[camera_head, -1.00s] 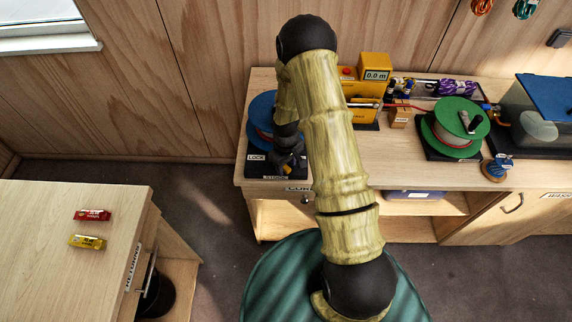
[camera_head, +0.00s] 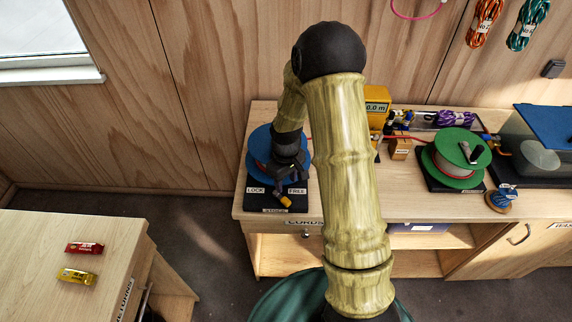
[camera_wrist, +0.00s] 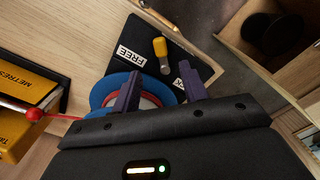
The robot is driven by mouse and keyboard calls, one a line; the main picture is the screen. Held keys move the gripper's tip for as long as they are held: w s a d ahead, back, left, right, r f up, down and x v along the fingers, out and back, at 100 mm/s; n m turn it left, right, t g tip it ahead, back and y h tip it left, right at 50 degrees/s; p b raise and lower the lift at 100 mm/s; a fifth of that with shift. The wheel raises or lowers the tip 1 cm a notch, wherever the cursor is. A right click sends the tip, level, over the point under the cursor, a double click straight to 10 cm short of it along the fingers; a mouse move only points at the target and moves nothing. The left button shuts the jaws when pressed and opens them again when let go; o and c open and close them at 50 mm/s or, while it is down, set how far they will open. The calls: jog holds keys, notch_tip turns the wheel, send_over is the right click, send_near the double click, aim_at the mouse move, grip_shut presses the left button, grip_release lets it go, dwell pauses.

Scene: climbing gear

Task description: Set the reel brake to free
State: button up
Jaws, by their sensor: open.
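The blue cord reel (camera_head: 262,147) stands on a black base plate (camera_head: 253,203) at the left end of the bench. The plate has a LOCK label (camera_head: 255,191) on the left and a FREE label (camera_head: 297,191) on the right. The brake lever with its yellow grip (camera_head: 285,200) is between the labels at the front. In the wrist view the yellow lever (camera_wrist: 161,48) sits beside the FREE label (camera_wrist: 130,55); the other label is partly hidden by a finger. My gripper (camera_wrist: 163,82) is open and empty, above the reel, its fingers pointing toward the lever and apart from it.
A yellow metre counter (camera_head: 377,107) stands right of the reel, behind my arm. A red cord runs from the reel toward it. A green reel (camera_head: 455,155) is farther right. The returns table (camera_head: 50,240) is at the left, with a red and a yellow packet.

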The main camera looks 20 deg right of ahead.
notch_tip(320, 180, up, 8)
jog(key=b, duration=0.1)
dwell(0.6)
jog(key=s+a+r+m+t, duration=0.1)
jog(key=s+r+m, duration=0.4)
jog(key=s, duration=1)
jog(key=shift+s+r+m+t, duration=0.3)
jog(key=shift+r+t, duration=0.15)
jog(key=shift+t, duration=0.35)
jog(key=shift+w+a, duration=0.1)
